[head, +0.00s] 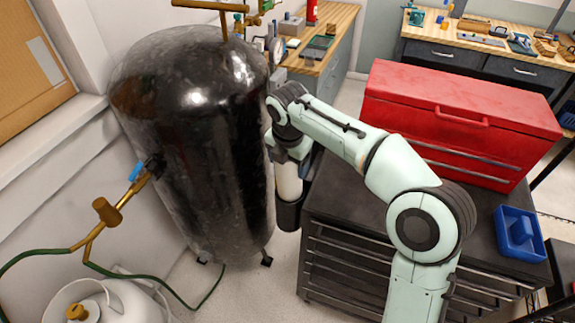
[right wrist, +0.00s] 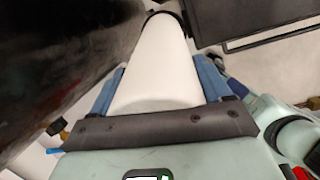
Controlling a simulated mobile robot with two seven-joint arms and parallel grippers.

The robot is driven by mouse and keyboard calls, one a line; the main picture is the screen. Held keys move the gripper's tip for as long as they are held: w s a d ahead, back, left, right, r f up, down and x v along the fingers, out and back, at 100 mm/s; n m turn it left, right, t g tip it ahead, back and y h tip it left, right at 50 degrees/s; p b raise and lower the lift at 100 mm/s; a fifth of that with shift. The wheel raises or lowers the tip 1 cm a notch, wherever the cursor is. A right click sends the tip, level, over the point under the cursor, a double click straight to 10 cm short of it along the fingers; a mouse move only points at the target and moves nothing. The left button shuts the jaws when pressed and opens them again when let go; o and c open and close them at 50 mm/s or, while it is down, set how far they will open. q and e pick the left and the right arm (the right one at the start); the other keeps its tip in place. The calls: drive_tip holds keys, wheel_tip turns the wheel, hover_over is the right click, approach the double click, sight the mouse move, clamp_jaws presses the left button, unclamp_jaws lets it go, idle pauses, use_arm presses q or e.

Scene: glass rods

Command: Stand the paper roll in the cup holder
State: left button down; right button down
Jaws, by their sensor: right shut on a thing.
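The white paper roll (head: 289,184) hangs upright under my right gripper at the left side of the dark cabinet. It also shows in the right wrist view (right wrist: 158,70), between the blue fingers of my right gripper (right wrist: 158,92), which is shut on it. The cup holder (head: 288,214) is a dark round cup directly below the roll. Its dark rim (right wrist: 167,15) curves around the roll's far end in the wrist view. The roll's lower end is hidden by the cup, so it appears inside; how deep, I cannot tell. My left gripper is out of view.
A large black tank (head: 195,150) stands close on the left of the roll. The dark drawer cabinet (head: 345,205) is on the right, bearing a red toolbox (head: 450,115) and a blue bin (head: 520,240). Bare floor (head: 285,262) shows below the cup.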

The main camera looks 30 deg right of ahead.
drive_tip(key=shift+c, duration=0.3)
unclamp_jaws()
drive_tip(key=shift+g, duration=0.6)
drive_tip(key=f, duration=0.4)
drive_tip(key=d+f, duration=0.1)
drive_tip(key=f, duration=0.2)
drive_tip(key=shift+w+d+f, duration=0.1)
drive_tip(key=shift+w, duration=0.05)
drive_tip(key=shift+o, duration=0.3)
drive_tip(key=shift+w, duration=0.15)
drive_tip(key=shift+r, duration=0.2)
drive_tip(key=shift+t, duration=0.8)
drive_tip(key=p+v, duration=0.1)
drive_tip(key=v, duration=0.5)
drive_tip(key=w+p+v, duration=0.1)
drive_tip(key=v, duration=0.6)
drive_tip(key=w+p+v, duration=0.1)
drive_tip(key=v, duration=0.5)
drive_tip(key=shift+s+r, duration=0.15)
drive_tip(key=shift+r, duration=0.35)
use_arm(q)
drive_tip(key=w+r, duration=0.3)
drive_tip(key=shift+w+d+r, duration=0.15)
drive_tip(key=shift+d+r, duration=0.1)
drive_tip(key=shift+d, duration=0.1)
use_arm(e)
drive_tip(key=shift+s+a+r, duration=0.2)
drive_tip(key=shift+a+r, duration=0.05)
drive_tip(key=shift+r, duration=0.1)
drive_tip(key=shift+f, duration=0.1)
